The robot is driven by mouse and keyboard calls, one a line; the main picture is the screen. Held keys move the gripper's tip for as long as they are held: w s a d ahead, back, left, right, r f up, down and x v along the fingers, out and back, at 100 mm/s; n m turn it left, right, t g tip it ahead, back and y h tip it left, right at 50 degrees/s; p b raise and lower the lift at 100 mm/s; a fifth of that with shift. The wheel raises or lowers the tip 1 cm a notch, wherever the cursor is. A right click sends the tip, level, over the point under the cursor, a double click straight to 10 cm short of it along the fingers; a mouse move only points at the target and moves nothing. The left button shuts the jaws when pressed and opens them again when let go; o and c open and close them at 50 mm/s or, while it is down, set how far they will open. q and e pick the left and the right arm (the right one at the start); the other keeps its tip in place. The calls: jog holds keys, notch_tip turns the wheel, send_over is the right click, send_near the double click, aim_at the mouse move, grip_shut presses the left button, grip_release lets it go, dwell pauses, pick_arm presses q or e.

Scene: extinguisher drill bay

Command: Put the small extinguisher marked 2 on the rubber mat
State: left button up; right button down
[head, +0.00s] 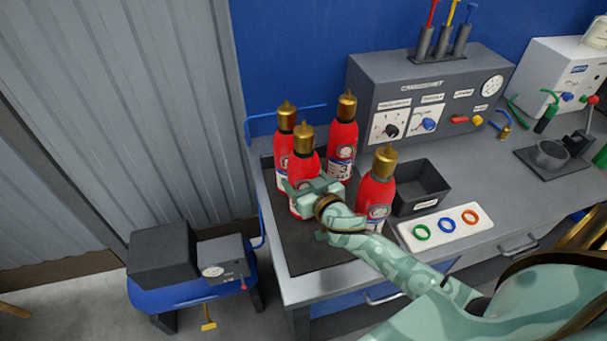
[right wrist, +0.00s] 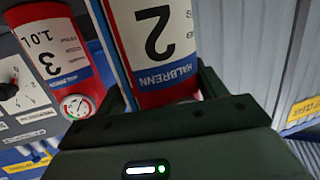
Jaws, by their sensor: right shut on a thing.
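Several red extinguishers with brass tops stand at the left end of the bench, over the dark rubber mat (head: 312,258). My right gripper (head: 318,190) is shut around the body of the front-left extinguisher (head: 303,168). In the right wrist view this extinguisher (right wrist: 155,45) shows a large 2, upside down in the picture. It looks about upright in the head view. The gripper hides its lower part, so I cannot tell whether its base touches the mat. My left gripper is not in view.
Extinguisher 3 (head: 342,138) stands behind the held one, another (head: 284,146) at back left, another (head: 376,194) to the right. A black bin (head: 428,184), a ring tray (head: 442,226) and a grey control box (head: 425,95) lie further right. The mat's front is bare.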

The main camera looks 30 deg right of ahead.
jog(key=shift+w+r, duration=0.1)
jog(key=shift+r, duration=0.05)
jog(key=shift+c, duration=0.8)
grip_release()
jog(key=shift+s, duration=0.2)
jog(key=v, duration=1.2)
jog(key=shift+p, duration=0.35)
